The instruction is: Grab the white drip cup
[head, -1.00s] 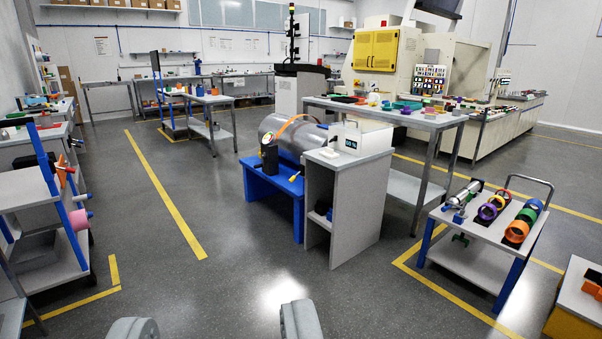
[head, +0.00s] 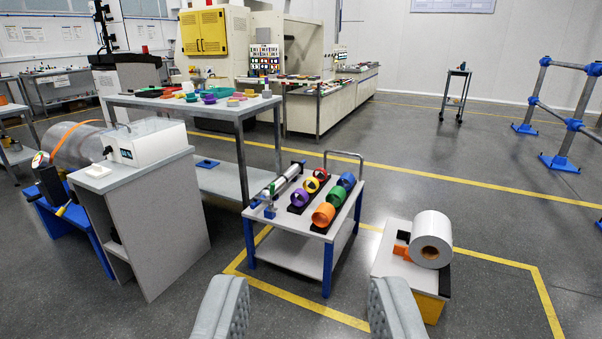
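I cannot clearly make out a white drip cup in this view. A small white object (head: 97,171) lies on the grey cabinet (head: 80,184) at the left, beside a white box device; it is too small to tell what it is. My gripper (head: 308,308) shows as two grey padded fingers at the bottom edge. They are wide apart, with only bare floor and a yellow line between them. The gripper is open, empty and well short of all the furniture.
A trolley (head: 291,227) with colored rings and a metal cylinder stands ahead. Right of it, a low stand (head: 391,262) bears a white roll (head: 431,235). A long workbench (head: 200,107) with colored parts stands behind. Floor (head: 500,220) is open at the right.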

